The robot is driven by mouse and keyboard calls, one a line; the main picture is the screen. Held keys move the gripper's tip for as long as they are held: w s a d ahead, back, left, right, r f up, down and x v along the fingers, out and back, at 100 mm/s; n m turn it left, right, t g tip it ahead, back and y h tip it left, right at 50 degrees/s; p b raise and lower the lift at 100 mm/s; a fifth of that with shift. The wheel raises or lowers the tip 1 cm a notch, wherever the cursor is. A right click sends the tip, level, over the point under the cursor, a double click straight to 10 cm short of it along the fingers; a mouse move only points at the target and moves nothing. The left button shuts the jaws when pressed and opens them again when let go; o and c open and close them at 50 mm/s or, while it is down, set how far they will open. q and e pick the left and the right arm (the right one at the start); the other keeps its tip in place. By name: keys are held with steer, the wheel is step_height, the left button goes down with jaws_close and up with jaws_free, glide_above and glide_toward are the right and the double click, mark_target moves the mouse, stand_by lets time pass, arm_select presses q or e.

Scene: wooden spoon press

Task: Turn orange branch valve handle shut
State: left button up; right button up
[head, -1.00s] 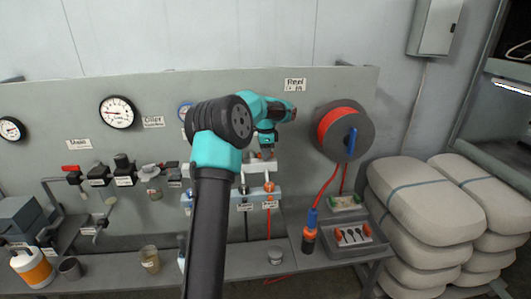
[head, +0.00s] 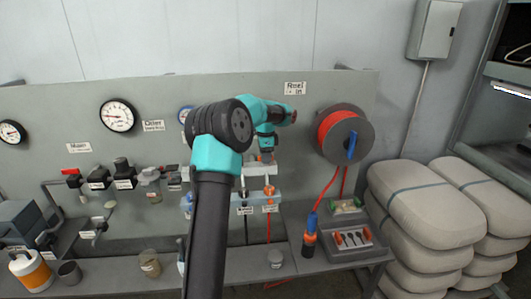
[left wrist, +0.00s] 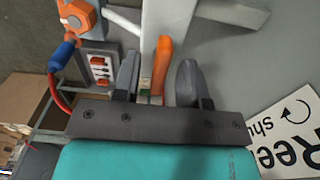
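The orange valve handle (left wrist: 162,66) shows in the left wrist view as a narrow upright lever in front of a pale grey bar. My left gripper (left wrist: 157,80) has its two dark fingers apart, one on each side of the handle, with a visible gap on the right. In the head view my left gripper (head: 267,153) is at the panel, left of the hose reel, and its fingers are small and partly hidden. Orange parts (head: 269,190) show on the pale pipework just below it. My right gripper is in neither current view.
The hose reel (head: 346,134) with red hose is mounted right of the gripper. A grey tray (head: 352,239) and a blue-and-orange hose nozzle (head: 310,235) are on the bench below. Stacked sacks (head: 415,205) stand at right.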

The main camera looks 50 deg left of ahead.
arm_select(q)
steer(key=shift+r, duration=0.15)
step_height(320, 180, up, 17)
stand_by(0.5)
steer(key=shift+d, duration=0.1)
stand_by(0.4)
